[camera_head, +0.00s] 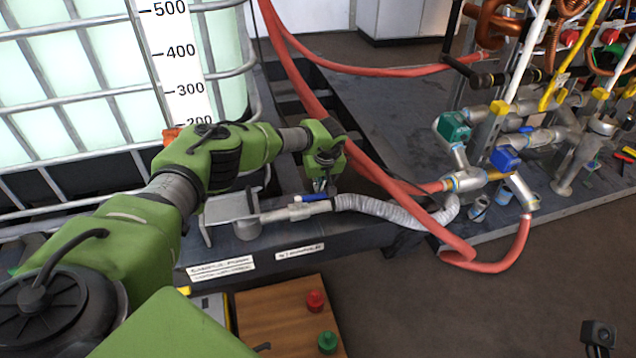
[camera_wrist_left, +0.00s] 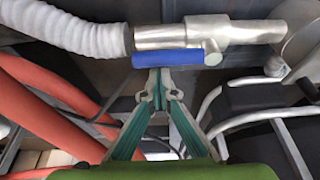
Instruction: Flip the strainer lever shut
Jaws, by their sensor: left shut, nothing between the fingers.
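The strainer lever is a blue handle (camera_head: 312,197) on a silver pipe fitting (camera_head: 297,212) at the edge of the dark platform. In the left wrist view the blue lever (camera_wrist_left: 165,60) lies along the fitting (camera_wrist_left: 225,29), roughly parallel to it. My left gripper (camera_head: 319,187) comes down from above, right beside the lever. In the left wrist view its fingertips (camera_wrist_left: 160,92) are together and empty, just below the lever. Whether they touch it, I cannot tell. My right gripper is not in view.
A grey corrugated hose (camera_head: 390,207) runs right from the fitting. A red hose (camera_head: 375,172) passes close behind my left gripper. A caged white tank (camera_head: 80,90) stands left. Pipes with a green valve box (camera_head: 452,127) and a blue one (camera_head: 505,158) stand right.

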